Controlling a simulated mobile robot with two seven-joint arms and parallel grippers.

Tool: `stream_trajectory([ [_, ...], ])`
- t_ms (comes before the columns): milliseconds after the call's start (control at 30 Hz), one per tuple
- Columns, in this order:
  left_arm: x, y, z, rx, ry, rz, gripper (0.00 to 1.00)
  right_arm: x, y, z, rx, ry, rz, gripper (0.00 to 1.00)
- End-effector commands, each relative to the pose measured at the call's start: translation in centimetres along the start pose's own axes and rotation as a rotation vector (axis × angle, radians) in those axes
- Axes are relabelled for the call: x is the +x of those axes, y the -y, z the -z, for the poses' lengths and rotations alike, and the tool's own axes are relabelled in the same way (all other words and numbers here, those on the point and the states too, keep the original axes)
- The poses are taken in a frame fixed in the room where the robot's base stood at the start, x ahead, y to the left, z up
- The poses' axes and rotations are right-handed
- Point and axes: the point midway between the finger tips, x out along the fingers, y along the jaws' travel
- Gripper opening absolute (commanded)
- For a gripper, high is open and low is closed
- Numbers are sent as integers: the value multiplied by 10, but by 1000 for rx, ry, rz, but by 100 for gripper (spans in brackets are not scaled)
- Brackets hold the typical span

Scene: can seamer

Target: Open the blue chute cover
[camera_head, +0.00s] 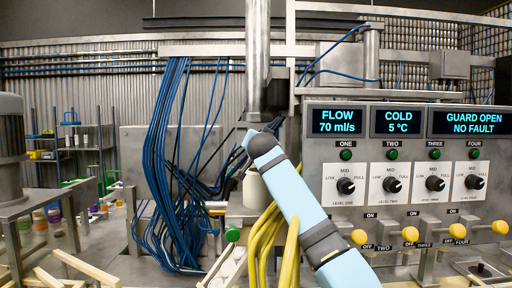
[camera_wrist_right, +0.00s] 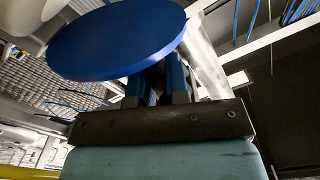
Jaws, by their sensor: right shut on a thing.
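The blue chute cover (camera_wrist_right: 118,42) is a round, flat blue disc that fills the upper left of the right wrist view. My right gripper (camera_wrist_right: 160,82) is at the disc's lower right edge. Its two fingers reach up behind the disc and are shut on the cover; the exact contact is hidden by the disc. In the head view my pale blue right arm (camera_head: 300,205) reaches up and left from the bottom edge. The cover and the fingertips cannot be made out there. My left gripper is in neither view.
A control panel (camera_head: 405,205) with dials, yellow levers and lit displays stands right of my arm. One display (camera_head: 471,123) reads "GUARD OPEN NO FAULT". Blue cables (camera_head: 165,170) hang at the left, yellow hoses (camera_head: 265,245) run beside my arm, and a metal column (camera_head: 257,60) stands above it.

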Motion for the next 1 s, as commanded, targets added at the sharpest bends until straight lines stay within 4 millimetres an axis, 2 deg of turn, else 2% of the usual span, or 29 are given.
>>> stream_trajectory([
  [33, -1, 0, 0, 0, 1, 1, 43, 0, -1, 6, -2, -7, 1, 0],
  [200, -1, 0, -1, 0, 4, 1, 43, 0, -3, 10, -5, -10, 1, 0],
  [667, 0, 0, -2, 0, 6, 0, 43, 0, -4, 12, -6, -11, -1, 0],
  [700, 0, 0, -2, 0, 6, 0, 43, 0, -5, 12, -6, -12, -1, 26],
  [767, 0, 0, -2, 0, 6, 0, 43, 0, -4, 12, -6, -11, -1, 40],
  [1000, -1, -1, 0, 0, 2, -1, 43, 0, -4, 10, -5, -8, 0, 40],
])
